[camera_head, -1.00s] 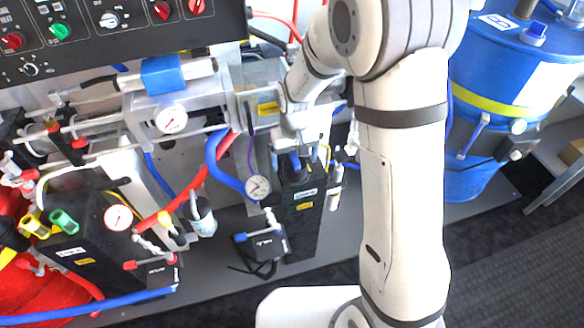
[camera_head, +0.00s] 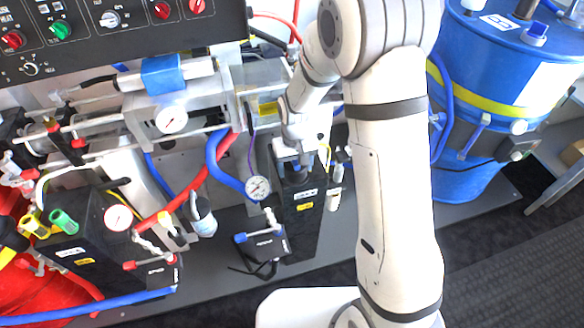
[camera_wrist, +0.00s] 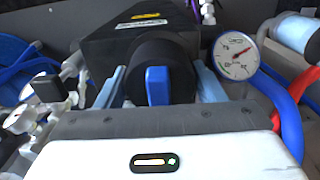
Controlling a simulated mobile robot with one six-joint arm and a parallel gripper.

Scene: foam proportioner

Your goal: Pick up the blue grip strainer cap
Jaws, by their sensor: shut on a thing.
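The strainer cap is a round black cap with an upright blue grip (camera_wrist: 157,86) across its face, large in the middle of the wrist view. It lies in line with the end of a tall black box (camera_wrist: 130,35); I cannot tell whether it is seated there or apart. The box also shows in the head view (camera_head: 297,215), with my gripper (camera_head: 294,166) over its top. In the wrist view the two light-blue fingers of my gripper (camera_wrist: 160,80) stand on either side of the cap, shut on it. In the head view my gripper mostly hides the cap.
A pressure gauge (camera_wrist: 235,56) with red and blue hoses is close on the right in the wrist view. Valve fittings (camera_wrist: 40,110) are close on the left. In the head view a blue tank (camera_head: 490,90) stands right of my arm, and a second black box (camera_head: 85,240) stands left.

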